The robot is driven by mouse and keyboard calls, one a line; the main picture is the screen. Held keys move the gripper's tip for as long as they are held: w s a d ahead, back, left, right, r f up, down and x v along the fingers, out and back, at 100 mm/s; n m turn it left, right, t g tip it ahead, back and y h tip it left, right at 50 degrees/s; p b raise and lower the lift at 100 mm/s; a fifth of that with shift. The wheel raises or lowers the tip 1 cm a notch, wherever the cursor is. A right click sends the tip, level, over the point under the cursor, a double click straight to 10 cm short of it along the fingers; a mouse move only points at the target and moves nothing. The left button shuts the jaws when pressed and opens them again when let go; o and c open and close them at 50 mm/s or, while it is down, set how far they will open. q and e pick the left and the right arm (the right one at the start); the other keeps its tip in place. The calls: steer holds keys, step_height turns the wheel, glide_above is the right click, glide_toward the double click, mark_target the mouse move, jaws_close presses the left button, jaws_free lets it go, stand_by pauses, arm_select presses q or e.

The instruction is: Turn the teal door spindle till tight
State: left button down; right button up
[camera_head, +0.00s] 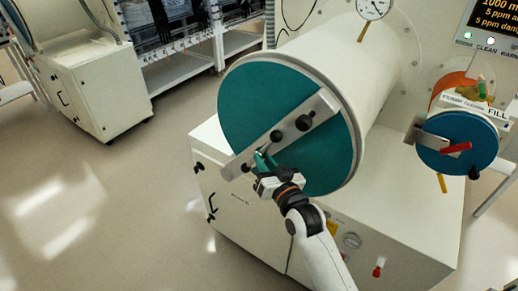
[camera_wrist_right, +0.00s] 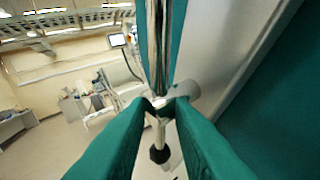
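The round teal door (camera_head: 325,165) closes the near end of a large white cylinder in the head view. A pale metal crossbar (camera_head: 322,106) runs slantwise over it. The spindle shows at the crossbar's middle, with a black knob (camera_head: 303,122) and a dark hub (camera_head: 276,136). My right gripper (camera_head: 262,158) is at the lower-left part of the crossbar. In the right wrist view its teal fingers (camera_wrist_right: 163,102) close together around a thin metal bar, with a black knob (camera_wrist_right: 158,155) just beyond. The fingers partly hide the grip. My left gripper is not in view.
A white cabinet (camera_head: 395,225) stands below. Floor (camera_head: 90,215) at the left is clear.

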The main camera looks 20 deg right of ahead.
mark_target(260, 154)
steer(key=shift+w+a, duration=0.15)
steer(key=shift+w, duration=0.75)
steer(key=shift+w+a, duration=0.1)
steer(key=shift+w, duration=0.75)
jaws_close()
